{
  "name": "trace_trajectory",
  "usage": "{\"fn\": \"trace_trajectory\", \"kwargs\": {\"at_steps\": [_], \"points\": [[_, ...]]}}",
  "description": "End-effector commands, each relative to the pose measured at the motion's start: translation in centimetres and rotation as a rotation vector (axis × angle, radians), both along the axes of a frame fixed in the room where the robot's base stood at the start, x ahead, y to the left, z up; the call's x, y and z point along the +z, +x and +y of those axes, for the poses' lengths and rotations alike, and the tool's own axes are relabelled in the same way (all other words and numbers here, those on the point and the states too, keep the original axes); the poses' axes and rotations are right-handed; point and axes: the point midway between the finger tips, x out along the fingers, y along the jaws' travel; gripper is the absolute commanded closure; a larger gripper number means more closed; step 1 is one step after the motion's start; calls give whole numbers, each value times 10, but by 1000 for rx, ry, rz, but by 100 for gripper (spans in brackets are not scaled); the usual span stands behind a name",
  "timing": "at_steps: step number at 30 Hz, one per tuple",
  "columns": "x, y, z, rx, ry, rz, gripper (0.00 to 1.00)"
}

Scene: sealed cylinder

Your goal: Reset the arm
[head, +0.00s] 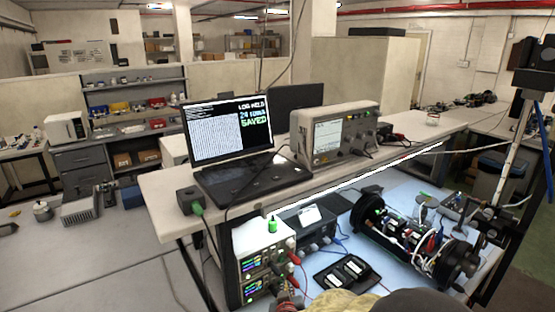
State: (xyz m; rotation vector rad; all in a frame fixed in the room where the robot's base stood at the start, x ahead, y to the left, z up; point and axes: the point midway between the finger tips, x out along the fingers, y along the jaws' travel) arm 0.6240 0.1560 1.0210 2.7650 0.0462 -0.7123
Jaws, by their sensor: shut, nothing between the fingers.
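My gripper does not show in the head view. A tan rounded shape and a dark grey rounded shape rise at the bottom edge; I cannot tell what they are. An opened cylinder assembly (408,238) lies on the pale blue bench surface at the right, with black round end pieces and boards and wires between them.
A laptop (240,150) showing "SAVED" and a bench instrument (335,135) stand on the raised shelf (160,190). A power supply (262,262) with a green object on top stands below.

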Motion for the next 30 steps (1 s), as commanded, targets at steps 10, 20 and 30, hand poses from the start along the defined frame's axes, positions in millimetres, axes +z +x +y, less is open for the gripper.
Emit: {"fn": "trace_trajectory", "kwargs": {"at_steps": [10, 20, 30], "points": [[-27, -125, 44, 143, 238, 532, 100], [70, -263, -45, 35, 234, 832, 100], [172, -328, -142, -134, 206, 643, 100]]}}
